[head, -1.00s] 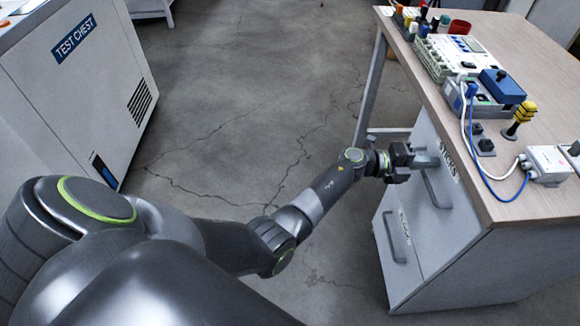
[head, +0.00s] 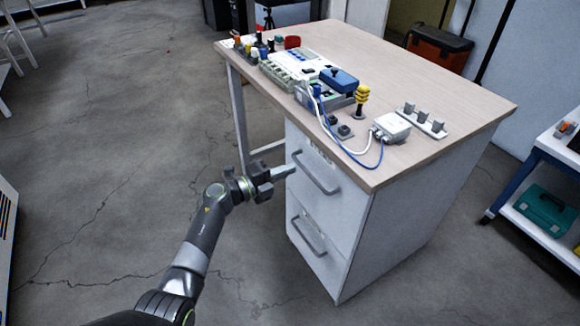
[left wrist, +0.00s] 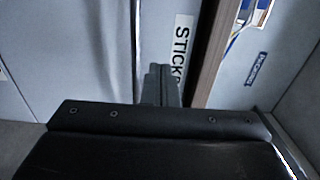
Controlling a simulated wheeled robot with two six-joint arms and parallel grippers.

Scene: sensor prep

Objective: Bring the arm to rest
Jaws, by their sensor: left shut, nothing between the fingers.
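My left gripper (head: 284,173) is shut and empty. My left arm reaches forward from the bottom of the head view, and the gripper is in front of the desk's upper drawer (head: 340,192), just left of its handle (head: 316,174). I cannot tell whether it touches the drawer front. In the left wrist view the shut fingers (left wrist: 160,84) point at a grey front with a label that reads "STICK", partly hidden by them. Both drawers look closed. My right gripper is not in view.
The desk top (head: 450,95) carries a blue-topped device (head: 338,80), a yellow-and-black post (head: 361,96), a white box (head: 391,126) with cables, and several small parts. The lower drawer handle (head: 308,237) sticks out. A cart (head: 545,165) stands at right.

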